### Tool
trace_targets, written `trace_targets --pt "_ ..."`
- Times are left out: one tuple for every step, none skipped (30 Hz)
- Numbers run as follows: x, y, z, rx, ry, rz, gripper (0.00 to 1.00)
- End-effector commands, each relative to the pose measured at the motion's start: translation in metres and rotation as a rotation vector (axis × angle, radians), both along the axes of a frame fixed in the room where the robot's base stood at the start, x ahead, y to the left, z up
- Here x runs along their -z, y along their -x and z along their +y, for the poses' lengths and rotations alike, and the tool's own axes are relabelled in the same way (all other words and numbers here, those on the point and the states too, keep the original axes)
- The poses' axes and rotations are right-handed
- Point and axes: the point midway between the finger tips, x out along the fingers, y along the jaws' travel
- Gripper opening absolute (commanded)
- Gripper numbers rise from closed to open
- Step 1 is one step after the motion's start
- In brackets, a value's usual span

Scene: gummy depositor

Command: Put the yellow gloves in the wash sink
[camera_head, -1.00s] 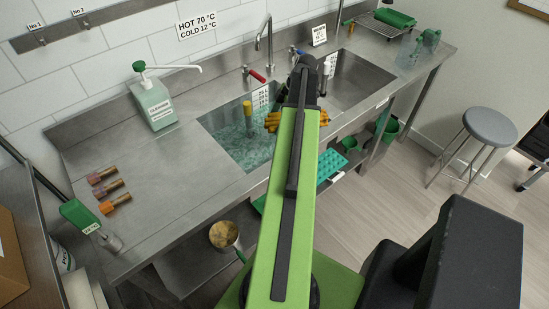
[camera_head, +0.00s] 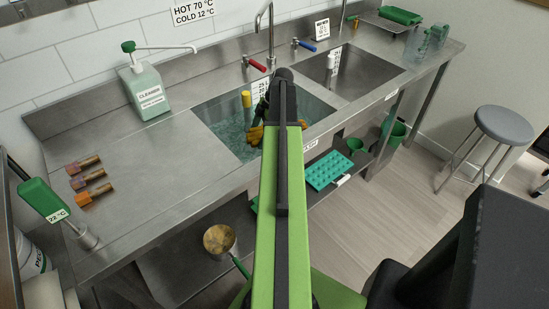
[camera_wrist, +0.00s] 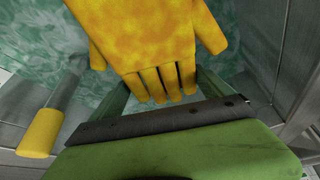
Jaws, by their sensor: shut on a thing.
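The yellow gloves (camera_head: 256,134) hang from my gripper (camera_head: 263,113), which is partly hidden behind my arm. In the wrist view the gloves (camera_wrist: 150,40) show large, fingers toward me, between the green jaws of my gripper (camera_wrist: 160,85). The gripper is shut on them. The wash sink (camera_head: 226,128) is the left basin, with greenish, foamy water. The gloves are over its right part. The water also shows behind the gloves in the wrist view. I cannot tell whether they touch the water.
A yellow-topped cylinder (camera_head: 246,98) stands in the left basin. A red-handled tap (camera_head: 257,65) is behind it. The right basin (camera_head: 350,78) looks empty.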

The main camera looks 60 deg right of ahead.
Motion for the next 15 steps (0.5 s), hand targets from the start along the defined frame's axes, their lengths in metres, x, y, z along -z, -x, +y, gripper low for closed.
trace_targets --pt "0.002 0.0 0.0 0.0 0.0 0.0 0.18" --pt "0.005 0.0 0.0 0.0 0.0 0.0 0.18" --pt "0.011 0.0 0.0 0.0 0.0 0.0 0.18" --pt "0.016 0.0 0.0 0.001 0.0 0.0 0.18" --pt "0.023 0.0 0.0 0.001 0.0 0.0 0.18" --pt "0.032 0.0 0.0 0.001 0.0 0.0 0.18" --pt "0.039 0.0 0.0 0.001 0.0 0.0 0.18" --pt "0.046 0.0 0.0 0.001 0.0 0.0 0.18" --pt "0.055 0.0 0.0 0.001 0.0 0.0 0.18" --pt "0.06 0.0 0.0 0.001 0.0 0.0 0.18" --pt "0.064 0.0 0.0 0.001 0.0 0.0 0.18" --pt "0.066 0.001 0.0 0.001 0.0 0.0 0.18" --pt "0.066 0.001 0.0 0.001 0.0 0.0 0.18" --pt "0.065 0.001 0.0 0.001 0.0 0.0 0.18" --pt "0.063 0.001 0.0 0.001 0.0 0.0 0.18"
